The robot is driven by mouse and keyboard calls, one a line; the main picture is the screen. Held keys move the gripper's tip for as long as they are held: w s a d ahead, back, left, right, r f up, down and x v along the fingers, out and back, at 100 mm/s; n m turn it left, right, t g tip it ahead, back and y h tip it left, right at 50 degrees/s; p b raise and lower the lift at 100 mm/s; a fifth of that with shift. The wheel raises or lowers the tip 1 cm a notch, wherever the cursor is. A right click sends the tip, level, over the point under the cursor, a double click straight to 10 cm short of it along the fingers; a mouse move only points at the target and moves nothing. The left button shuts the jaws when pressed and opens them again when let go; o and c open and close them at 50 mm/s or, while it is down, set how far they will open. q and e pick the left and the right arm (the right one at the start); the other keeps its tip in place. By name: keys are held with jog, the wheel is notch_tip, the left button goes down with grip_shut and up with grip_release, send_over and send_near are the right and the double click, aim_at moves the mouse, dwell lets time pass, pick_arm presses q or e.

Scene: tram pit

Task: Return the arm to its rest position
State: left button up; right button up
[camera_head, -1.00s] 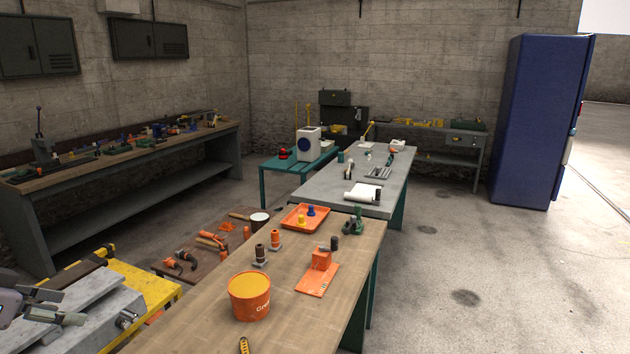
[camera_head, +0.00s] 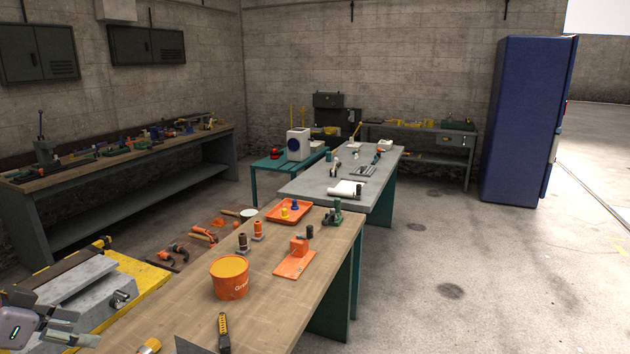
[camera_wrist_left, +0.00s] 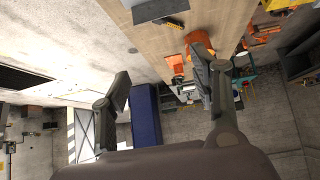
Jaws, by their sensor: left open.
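My left gripper (camera_head: 66,326) is at the lower left of the head view, over the grey metal machine with the yellow base. In the left wrist view the two fingers of my left gripper (camera_wrist_left: 168,95) are spread wide apart with nothing between them. The wooden workbench (camera_head: 180,310) lies to its right in the head view. My right gripper is not seen in either view.
The workbench holds an orange bucket (camera_head: 229,279), an orange tray (camera_head: 270,212), an orange block on a plate (camera_head: 296,262) and a yellow-black tool (camera_head: 223,334). A blue cabinet (camera_head: 522,120) stands at the right. The floor (camera_head: 450,250) on the right is mostly clear.

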pick_arm(q)
jog(key=s+d+f+m+g, duration=0.1)
jog(key=s+d+f+g, duration=0.1)
jog(key=s+d+f, duration=0.75)
jog(key=s+d+f+m+g, duration=0.15)
jog(key=s+d+f, duration=0.25)
jog(key=d+f, duration=1)
jog(key=s+a+f+n+y, duration=0.4)
jog(key=s+n, duration=0.2)
jog(key=s, duration=0.3)
notch_tip(320, 180, down, 43)
jog(key=s+g+b, duration=0.2)
jog(key=s+b, duration=0.1)
jog(key=b, duration=1.1)
jog(key=s+a+f+b, duration=0.1)
jog(key=s+f+b, duration=0.3)
jog(key=s+f, duration=0.3)
jog(key=s+a+f+b, duration=0.1)
jog(key=s+f+b, duration=0.2)
jog(key=s+f, duration=0.5)
notch_tip(320, 180, down, 6)
jog(key=shift+a+r+m+g+b, duration=0.2)
jog(key=shift+a+m+g+b, duration=0.15)
jog(key=shift+g+b, duration=0.1)
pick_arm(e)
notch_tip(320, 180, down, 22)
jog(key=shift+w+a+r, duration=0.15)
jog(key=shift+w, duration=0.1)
